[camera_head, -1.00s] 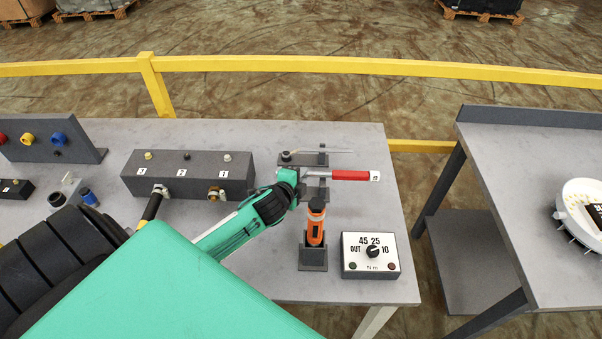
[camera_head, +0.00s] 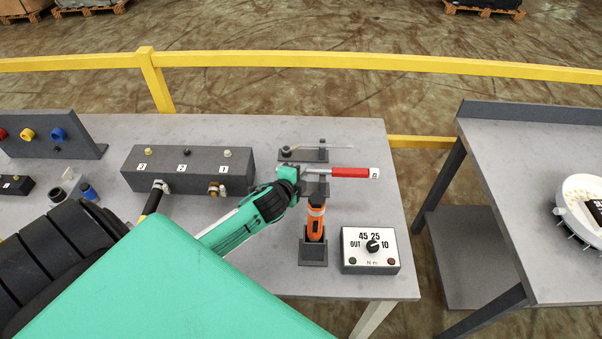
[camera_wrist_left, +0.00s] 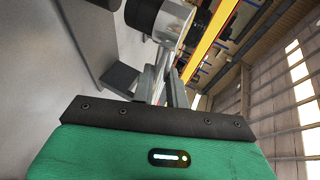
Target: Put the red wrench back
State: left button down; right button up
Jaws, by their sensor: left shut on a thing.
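The red wrench (camera_head: 350,172) lies level near the right end of the workbench, with a white label on its right end. My left gripper (camera_head: 300,176) is shut on the wrench's left part, which its fingers hide. A dark grey holder (camera_head: 316,188) is directly beside and below the wrench; I cannot tell whether the wrench touches it. My right gripper is not in view.
An orange-and-black tool (camera_head: 315,222) stands upright in a holder just below the wrench. A dial box (camera_head: 370,250) is to its right. A second holder with a clear rod (camera_head: 325,147) is behind. A numbered grey box (camera_head: 188,172) stands left. The bench's right edge is close.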

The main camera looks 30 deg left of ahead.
pick_arm(q)
jog(key=shift+r, duration=0.1)
dwell(0.6)
jog(key=shift+f+b, duration=0.4)
jog(key=shift+f, duration=0.6)
jog(key=shift+f+b, duration=0.3)
jog(key=shift+f, duration=0.25)
jog(key=c, duration=1.3)
grip_release()
jog(key=shift+f, duration=0.1)
jog(key=shift+s, duration=0.1)
